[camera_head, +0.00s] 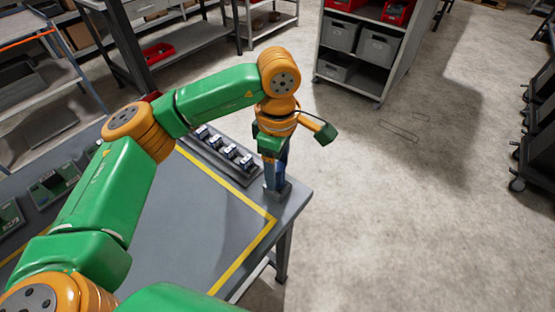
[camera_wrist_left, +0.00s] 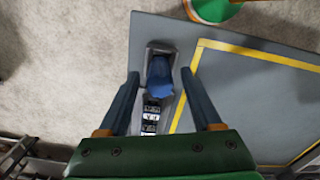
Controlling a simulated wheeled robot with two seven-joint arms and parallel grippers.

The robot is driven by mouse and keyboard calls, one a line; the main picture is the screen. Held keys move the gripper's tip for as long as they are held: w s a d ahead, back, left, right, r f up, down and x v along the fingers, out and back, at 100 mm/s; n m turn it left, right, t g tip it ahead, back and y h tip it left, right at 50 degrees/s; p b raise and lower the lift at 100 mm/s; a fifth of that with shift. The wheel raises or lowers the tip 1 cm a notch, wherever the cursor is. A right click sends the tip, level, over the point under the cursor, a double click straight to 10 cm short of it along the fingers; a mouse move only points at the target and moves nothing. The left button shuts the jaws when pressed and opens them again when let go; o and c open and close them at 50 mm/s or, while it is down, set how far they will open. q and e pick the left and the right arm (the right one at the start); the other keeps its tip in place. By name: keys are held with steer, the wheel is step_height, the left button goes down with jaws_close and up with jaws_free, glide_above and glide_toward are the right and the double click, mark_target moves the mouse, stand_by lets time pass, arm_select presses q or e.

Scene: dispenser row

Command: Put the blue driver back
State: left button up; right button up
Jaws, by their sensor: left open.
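The blue driver (camera_wrist_left: 160,76) stands in a grey holder (camera_head: 278,192) at the table's far right corner. In the head view only a narrow blue part of the driver (camera_head: 283,157) shows behind the fingers. My left gripper (camera_head: 276,170) is above the holder, pointing down. In the left wrist view its two fingers (camera_wrist_left: 160,80) are apart, one on each side of the driver, with visible gaps. The holder also shows around the driver in the left wrist view (camera_wrist_left: 160,46). My right gripper is not in view.
A row of small dispensers (camera_head: 224,148) sits on a dark strip beside the holder. Yellow tape (camera_head: 243,265) borders the clear grey tabletop (camera_head: 190,230). Green boxes (camera_head: 55,184) lie at the left. A shelf with grey bins (camera_head: 378,48) stands behind, with open floor (camera_head: 400,220) at the right.

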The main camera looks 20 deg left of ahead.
arm_select(q)
steer(key=shift+r, duration=0.6)
step_height(320, 180, up, 11)
steer(key=shift+p, duration=0.3)
